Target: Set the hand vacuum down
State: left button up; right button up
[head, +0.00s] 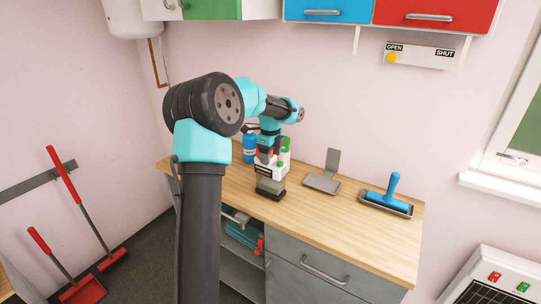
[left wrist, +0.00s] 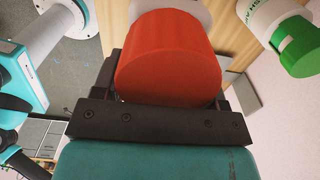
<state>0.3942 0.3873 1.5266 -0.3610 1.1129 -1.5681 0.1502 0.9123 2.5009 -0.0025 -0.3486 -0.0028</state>
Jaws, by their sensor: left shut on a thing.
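My left gripper (head: 265,150) is shut on the hand vacuum (head: 270,186), which has a pale body and a dark base in the head view. In the left wrist view its red round end (left wrist: 168,60) sits between the jaws of the gripper (left wrist: 160,105). The vacuum hangs upright over the front left part of the wooden worktop (head: 345,220). I cannot tell whether its base touches the wood. My right gripper is not in view.
A grey metal stand (head: 322,183) and a blue-handled tool (head: 389,195) are farther right. Bare wood lies in front of them.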

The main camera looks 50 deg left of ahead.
pick_arm(q)
jog(key=o, duration=1)
jog(key=shift+f, duration=0.1)
jog(key=shift+o, duration=0.2)
notch_tip(320, 180, up, 12)
jog(key=shift+r, duration=0.15)
